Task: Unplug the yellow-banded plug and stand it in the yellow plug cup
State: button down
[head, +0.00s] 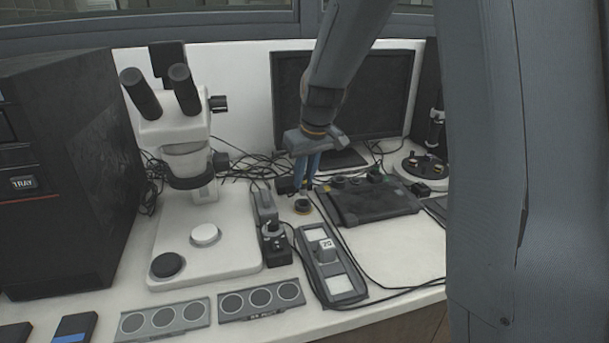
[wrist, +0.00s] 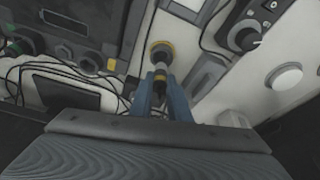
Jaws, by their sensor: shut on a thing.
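My gripper (head: 306,185) points down with its blue fingers closed on a small plug, above the bench between the microscope and the dark device. In the wrist view the fingers (wrist: 161,90) hold the plug (wrist: 160,76), which is mostly hidden between the tips. The yellow-rimmed dark plug cup (head: 303,207) stands on the bench just below the fingertips. It also shows in the wrist view (wrist: 162,50), just beyond the plug. I cannot tell whether the plug's lower end touches the cup or is inside it.
A microscope (head: 205,235) stands left. A grey unit with a black knob (head: 272,240) and a panel with white squares (head: 327,262) lie in front of the cup. The dark device (head: 372,203) is close on the right. Loose cables (head: 250,165) lie behind.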

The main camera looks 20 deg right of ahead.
aim_at(305, 189)
jog(key=shift+f, duration=0.1)
dwell(0.3)
jog(key=shift+f, duration=0.25)
jog(key=shift+f, duration=0.25)
jog(key=shift+f, duration=0.35)
jog(key=shift+f+b, duration=0.45)
dwell(0.5)
jog(key=shift+f, duration=0.35)
jog(key=shift+f+b, duration=0.5)
jog(key=shift+f, duration=0.25)
dwell(0.4)
jog(key=c, duration=1)
grip_release()
